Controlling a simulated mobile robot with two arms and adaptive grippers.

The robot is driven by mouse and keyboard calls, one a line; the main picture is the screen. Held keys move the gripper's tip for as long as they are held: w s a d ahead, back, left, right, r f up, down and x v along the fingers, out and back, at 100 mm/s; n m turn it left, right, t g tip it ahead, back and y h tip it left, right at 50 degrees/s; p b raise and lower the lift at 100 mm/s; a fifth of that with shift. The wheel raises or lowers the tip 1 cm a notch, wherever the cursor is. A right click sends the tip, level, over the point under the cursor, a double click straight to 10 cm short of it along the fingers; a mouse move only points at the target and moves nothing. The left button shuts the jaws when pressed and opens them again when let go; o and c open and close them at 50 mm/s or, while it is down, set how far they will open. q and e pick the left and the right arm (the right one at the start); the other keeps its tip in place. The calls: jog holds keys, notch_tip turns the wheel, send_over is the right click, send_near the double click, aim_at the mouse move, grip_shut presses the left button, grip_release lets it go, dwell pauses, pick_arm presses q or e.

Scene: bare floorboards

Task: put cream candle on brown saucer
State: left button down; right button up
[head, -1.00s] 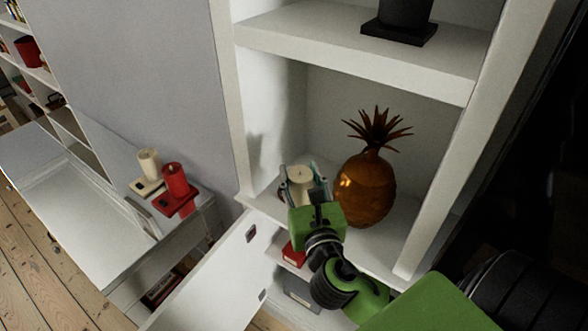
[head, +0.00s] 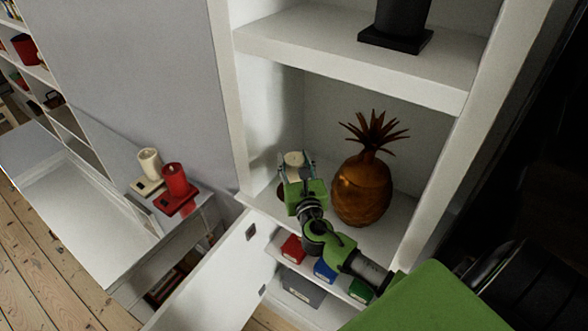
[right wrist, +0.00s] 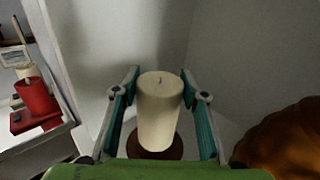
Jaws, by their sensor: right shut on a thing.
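My right gripper (head: 295,163) is shut on a cream candle (head: 293,159), which stands upright between its two fingers inside the shelf compartment. In the right wrist view the gripper (right wrist: 160,84) has a finger on each side of the candle (right wrist: 159,105). The brown saucer (right wrist: 174,151) shows around the candle's lower end there. I cannot tell whether the candle's base touches the saucer. My left gripper is not in view.
An orange-brown pineapple ornament (head: 362,190) stands close right of the gripper on the same shelf. An open door (head: 220,280) and several coloured boxes are below.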

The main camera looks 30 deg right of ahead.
jog(key=shift+w+d+f, duration=0.1)
jog(key=shift+w+f, duration=0.1)
notch_tip(320, 180, down, 4)
jog(key=shift+w+d+r, duration=0.1)
jog(key=shift+w+r, duration=0.05)
jog(key=shift+r, duration=0.1)
jog(key=shift+f+b, duration=0.2)
jog(key=shift+b, duration=0.1)
jog(key=o, duration=1.3)
